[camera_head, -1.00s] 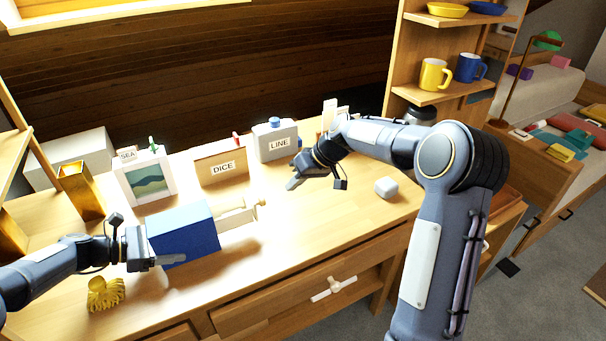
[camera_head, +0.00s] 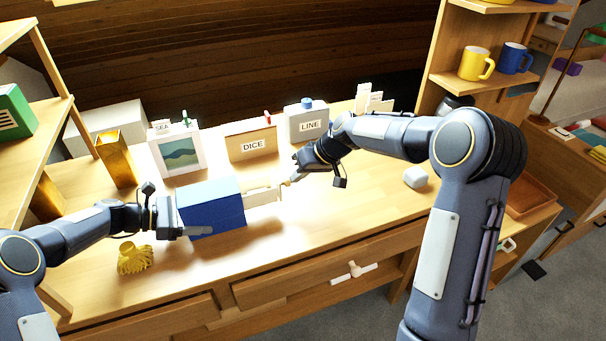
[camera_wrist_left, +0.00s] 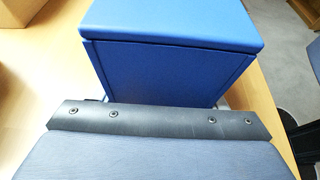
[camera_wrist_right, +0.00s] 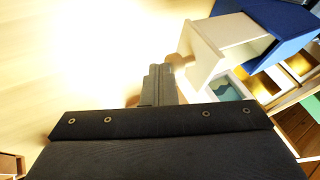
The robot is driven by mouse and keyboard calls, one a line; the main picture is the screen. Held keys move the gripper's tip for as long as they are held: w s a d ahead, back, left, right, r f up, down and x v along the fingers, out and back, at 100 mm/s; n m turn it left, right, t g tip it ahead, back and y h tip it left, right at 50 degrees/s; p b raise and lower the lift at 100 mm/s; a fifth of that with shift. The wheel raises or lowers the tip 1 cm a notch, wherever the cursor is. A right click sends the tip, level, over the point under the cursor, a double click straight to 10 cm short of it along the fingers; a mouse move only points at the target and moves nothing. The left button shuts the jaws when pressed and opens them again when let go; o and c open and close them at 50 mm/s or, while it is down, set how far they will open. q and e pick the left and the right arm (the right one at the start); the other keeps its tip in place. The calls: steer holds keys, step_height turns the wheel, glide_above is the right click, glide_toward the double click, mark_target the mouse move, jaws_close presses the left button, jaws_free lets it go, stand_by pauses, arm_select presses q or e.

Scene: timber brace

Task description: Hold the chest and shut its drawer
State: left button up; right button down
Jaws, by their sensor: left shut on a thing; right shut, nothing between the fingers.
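The blue chest (camera_head: 212,205) stands on the desk, and its pale drawer (camera_head: 264,194) sticks out of its right side. My left gripper (camera_head: 178,220) is shut on the chest at its left end; the chest fills the left wrist view (camera_wrist_left: 170,65). My right gripper (camera_head: 294,172) is shut and empty, just right of the drawer's front, by its small knob. In the right wrist view, the drawer (camera_wrist_right: 225,45) and blue chest (camera_wrist_right: 285,20) lie beyond the fingers (camera_wrist_right: 160,85). I cannot tell whether the fingertips touch the drawer front.
Behind the chest stand a picture frame (camera_head: 177,152), a DICE box (camera_head: 252,145) and a LINE container (camera_head: 307,123). A yellow tasselled thing (camera_head: 135,257) lies in front of my left wrist. A pale block (camera_head: 416,177) sits at right. The desk front right of the chest is clear.

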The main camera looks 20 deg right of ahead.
arm_select(q)
steer(key=shift+d+r, duration=0.1)
arm_select(e)
glide_toward(261, 185)
steer(key=a+f, duration=0.4)
steer(key=a, duration=0.1)
steer(key=shift+w+a+f, duration=0.1)
steer(key=shift+w+f, duration=0.05)
steer(key=shift+f, duration=0.25)
steer(key=s+d+r, duration=0.3)
steer(key=d+r, duration=0.5)
steer(key=d, duration=0.1)
steer(key=shift+s, duration=0.35)
arm_select(q)
steer(key=o, duration=1.3)
